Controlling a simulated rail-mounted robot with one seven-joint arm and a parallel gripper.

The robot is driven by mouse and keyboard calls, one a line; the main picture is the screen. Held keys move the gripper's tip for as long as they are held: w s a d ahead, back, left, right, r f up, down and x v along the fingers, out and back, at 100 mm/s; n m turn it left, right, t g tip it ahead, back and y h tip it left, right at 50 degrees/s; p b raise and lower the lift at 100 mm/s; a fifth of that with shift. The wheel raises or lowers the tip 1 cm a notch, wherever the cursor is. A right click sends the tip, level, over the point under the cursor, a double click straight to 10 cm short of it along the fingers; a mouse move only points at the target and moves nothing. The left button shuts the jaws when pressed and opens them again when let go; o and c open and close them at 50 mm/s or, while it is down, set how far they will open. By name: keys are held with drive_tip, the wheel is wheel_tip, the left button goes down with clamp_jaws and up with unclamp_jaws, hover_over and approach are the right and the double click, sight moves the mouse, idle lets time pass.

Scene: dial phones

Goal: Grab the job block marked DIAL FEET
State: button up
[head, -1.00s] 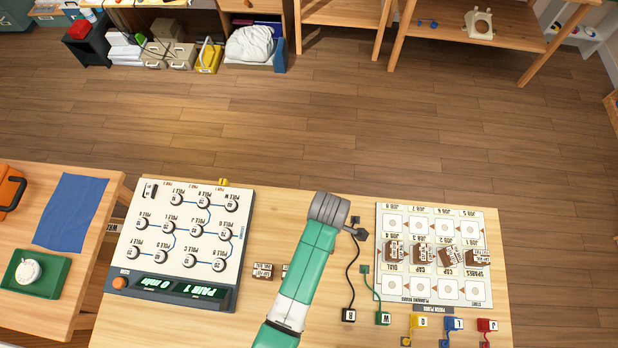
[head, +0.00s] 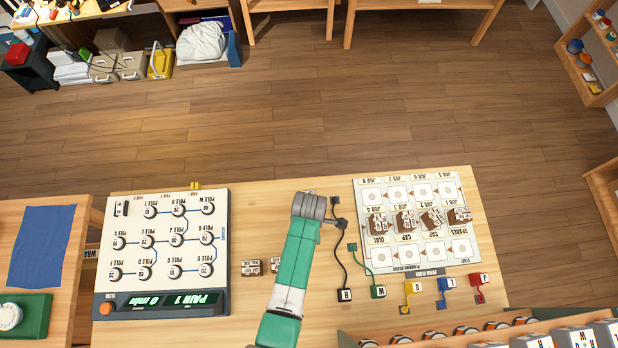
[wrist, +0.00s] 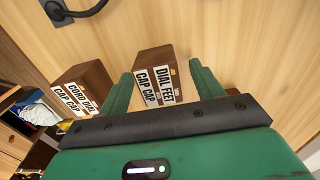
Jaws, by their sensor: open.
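In the wrist view, a brown block with a white label reading DIAL FEET and CAP CAP (wrist: 158,92) stands on the wooden table between the tips of my green gripper fingers (wrist: 161,72). My gripper is open, with a finger to each side of the block. I cannot tell whether either finger touches it. A similar block marked CORD DIAL and CAP CAP (wrist: 82,90) stands to its left. In the head view, two small brown blocks lie left of my arm, one (head: 251,267) in the clear and one (head: 275,266) beside the arm. My gripper is hidden there.
A pole panel (head: 165,240) stands at the left. A planning board (head: 430,255) with several brown blocks lies at the right. A black cable block (head: 345,295) and coloured cable blocks are near my arm. A dark cable handle (wrist: 75,10) is above in the wrist view.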

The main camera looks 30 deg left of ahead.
drive_tip(key=shift+c, duration=0.3)
drive_tip(key=c, duration=1)
drive_tip(key=shift+r, duration=0.1)
drive_tip(key=shift+r, duration=0.2)
wheel_tip(320, 180, up, 3)
drive_tip(key=shift+r+p, duration=0.1)
drive_tip(key=shift+p, duration=0.3)
drive_tip(key=s+d, duration=0.2)
drive_tip(key=s, duration=0.3)
drive_tip(key=s+d+r, duration=0.1)
drive_tip(key=s+d, duration=0.1)
drive_tip(key=s, duration=0.3)
drive_tip(key=s+d+p, duration=0.1)
drive_tip(key=s+d, duration=0.1)
drive_tip(key=s, duration=0.2)
drive_tip(key=shift+s+r, duration=0.15)
drive_tip(key=shift+s, duration=0.25)
